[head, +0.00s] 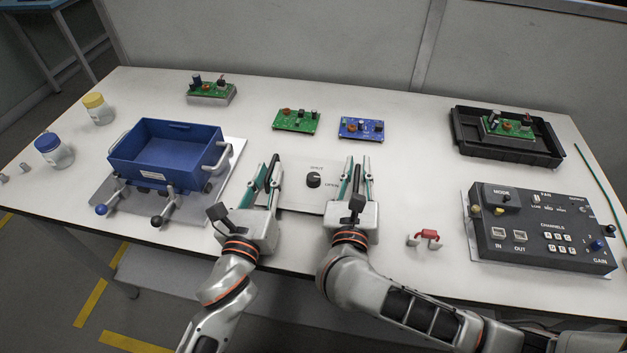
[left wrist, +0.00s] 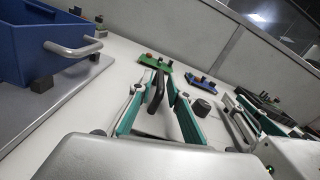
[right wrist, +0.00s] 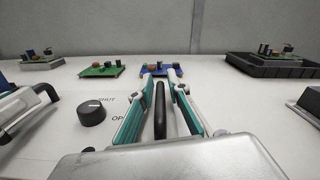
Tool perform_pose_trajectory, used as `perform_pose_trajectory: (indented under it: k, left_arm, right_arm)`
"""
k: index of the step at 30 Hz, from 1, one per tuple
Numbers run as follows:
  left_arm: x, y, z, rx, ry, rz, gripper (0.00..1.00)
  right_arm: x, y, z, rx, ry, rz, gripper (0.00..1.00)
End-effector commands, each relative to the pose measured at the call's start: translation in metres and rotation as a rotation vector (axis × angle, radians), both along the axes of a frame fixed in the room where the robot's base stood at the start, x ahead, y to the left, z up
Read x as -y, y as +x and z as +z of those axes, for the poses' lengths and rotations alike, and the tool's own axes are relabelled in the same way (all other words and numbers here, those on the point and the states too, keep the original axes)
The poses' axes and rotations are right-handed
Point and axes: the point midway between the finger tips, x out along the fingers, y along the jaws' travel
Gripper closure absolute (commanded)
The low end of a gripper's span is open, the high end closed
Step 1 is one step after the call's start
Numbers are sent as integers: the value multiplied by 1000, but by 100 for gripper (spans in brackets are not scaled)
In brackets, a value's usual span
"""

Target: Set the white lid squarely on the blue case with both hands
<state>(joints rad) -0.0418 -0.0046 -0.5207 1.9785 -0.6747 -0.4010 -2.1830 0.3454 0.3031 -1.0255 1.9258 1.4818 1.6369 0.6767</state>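The blue case (head: 170,160) stands at the left of the table, open-topped, with a metal handle at each end; part of it also shows in the left wrist view (left wrist: 35,45). The white lid (head: 300,195) appears as a flat pale panel lying on the table right of the case, with a black knob (head: 314,180) and SHUT/OPEN lettering. My left gripper (head: 268,172) is at its left end and my right gripper (head: 356,172) at its right end. Both are open, each with a black bar, seemingly a lid handle, between its spread fingers (left wrist: 155,92) (right wrist: 160,110).
The case rests on a grey plate (head: 228,160) with ball-ended levers at its front. Two jars (head: 52,152) (head: 97,110) stand further left. Circuit boards (head: 297,120) lie behind the lid. A black tray (head: 470,145), a control box (head: 540,235) and a red-topped part (head: 426,235) are at the right.

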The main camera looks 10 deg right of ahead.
Motion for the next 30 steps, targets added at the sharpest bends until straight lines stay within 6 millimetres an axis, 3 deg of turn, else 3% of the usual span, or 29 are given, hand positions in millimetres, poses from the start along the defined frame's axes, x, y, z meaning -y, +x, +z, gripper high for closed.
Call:
perform_pose_trajectory:
  k: [17,30]
  left_arm:
    - [-1,2,10,10,0,3,100]
    - [-2,7,79,72,0,5,100]
  right_arm:
    - [0,0,9,8,0,0,100]
    - [0,5,77,68,-1,-1,100]
